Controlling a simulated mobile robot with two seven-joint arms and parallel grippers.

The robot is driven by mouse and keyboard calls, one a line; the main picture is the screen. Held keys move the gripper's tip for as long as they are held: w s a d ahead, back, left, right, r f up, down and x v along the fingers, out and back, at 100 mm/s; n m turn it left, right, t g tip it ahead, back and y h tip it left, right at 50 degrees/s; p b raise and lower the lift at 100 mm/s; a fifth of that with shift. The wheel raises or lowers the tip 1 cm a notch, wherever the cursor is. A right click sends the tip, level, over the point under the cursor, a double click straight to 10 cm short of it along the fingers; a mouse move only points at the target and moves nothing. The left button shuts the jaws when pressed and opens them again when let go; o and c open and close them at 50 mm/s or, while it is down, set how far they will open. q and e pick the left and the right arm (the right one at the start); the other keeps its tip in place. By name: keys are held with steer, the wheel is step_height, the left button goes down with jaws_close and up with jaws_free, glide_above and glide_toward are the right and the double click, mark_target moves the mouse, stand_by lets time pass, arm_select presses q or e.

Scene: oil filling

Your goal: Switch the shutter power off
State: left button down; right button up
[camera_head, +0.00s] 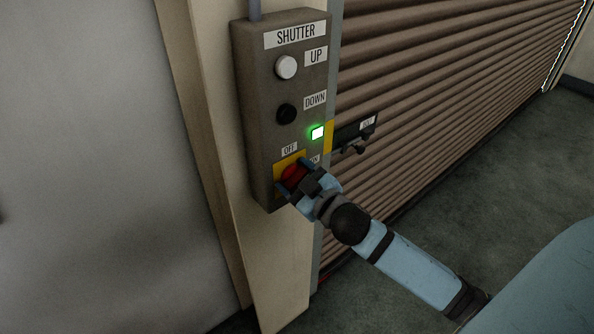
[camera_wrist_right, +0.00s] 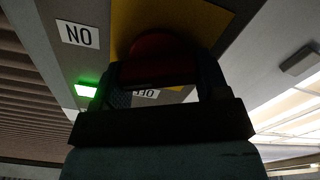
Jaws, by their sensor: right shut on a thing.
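The shutter control box (camera_head: 250,110) is mounted on a beige post, with a white UP button (camera_head: 286,67) and a black DOWN button (camera_head: 286,113). Below them is a red rotary switch (camera_head: 292,173) on a yellow plate, with an OFF label (camera_head: 289,149) above it. A green indicator light (camera_head: 317,132) is lit. My right gripper (camera_head: 288,184) is shut on the red switch; the switch also shows between the fingers in the right wrist view (camera_wrist_right: 158,60). The green light shows there too (camera_wrist_right: 86,91). The ON label is partly hidden by my gripper. My left gripper is not in view.
The brown slatted shutter (camera_head: 430,80) is down behind the post. A dark latch (camera_head: 354,135) with a small label sits on the shutter beside the box. Grey wall fills the left, and open floor (camera_head: 500,190) lies at the right.

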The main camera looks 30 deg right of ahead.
steer(key=n+p, duration=0.1)
steer(key=n, duration=0.2)
steer(key=shift+a, duration=0.1)
steer(key=n+p, duration=0.1)
steer(key=n, duration=0.2)
steer(key=shift+f+n+p, duration=0.1)
steer(key=shift+n+p, duration=0.2)
steer(key=shift+p, duration=0.1)
steer(key=n, duration=0.2)
steer(key=n+p, duration=0.1)
steer(key=n, duration=0.1)
steer(key=shift+a+f+n, duration=0.1)
steer(key=shift+f+n, duration=0.1)
steer(key=shift+n, duration=0.1)
steer(key=shift+f+n+p, duration=0.1)
steer(key=shift+n+p, duration=0.35)
steer(key=shift+n, duration=0.15)
steer(key=o, duration=0.9)
steer(key=shift+o, duration=0.2)
